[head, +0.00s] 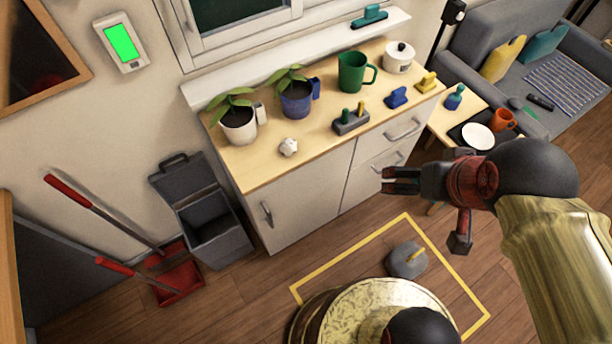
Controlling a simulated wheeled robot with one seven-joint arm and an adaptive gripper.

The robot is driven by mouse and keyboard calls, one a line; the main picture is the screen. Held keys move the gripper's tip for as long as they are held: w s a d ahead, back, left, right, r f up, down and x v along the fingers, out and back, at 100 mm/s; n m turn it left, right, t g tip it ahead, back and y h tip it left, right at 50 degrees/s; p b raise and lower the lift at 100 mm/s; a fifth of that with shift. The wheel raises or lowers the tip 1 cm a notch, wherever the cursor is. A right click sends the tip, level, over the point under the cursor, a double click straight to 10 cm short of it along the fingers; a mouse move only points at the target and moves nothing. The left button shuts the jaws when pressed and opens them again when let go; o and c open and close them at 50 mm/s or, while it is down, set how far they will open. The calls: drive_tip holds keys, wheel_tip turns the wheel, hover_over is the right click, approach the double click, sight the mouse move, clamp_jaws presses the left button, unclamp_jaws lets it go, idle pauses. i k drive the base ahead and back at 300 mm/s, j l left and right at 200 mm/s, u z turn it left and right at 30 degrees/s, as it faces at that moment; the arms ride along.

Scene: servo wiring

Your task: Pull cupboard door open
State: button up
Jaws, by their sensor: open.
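The cupboard door (306,193) is a pale panel at the lower left of a cabinet with a wooden top. It looks shut, flush with the cabinet front. Its metal handle (267,214) stands upright near the door's left edge. My gripper (388,181) is in front of the cabinet's right part, pointing left, well to the right of the handle and apart from it. Its dark fingers are open, with nothing seen between them. Part of the drawer fronts (375,178) behind it is hidden.
An open grey bin (212,232) stands beside the cabinet's left side. A red dustpan (174,280) lies further left. Potted plants, a green mug (352,72) and small items stand on the top.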

sight(287, 209)
drive_tip(key=u, duration=0.9)
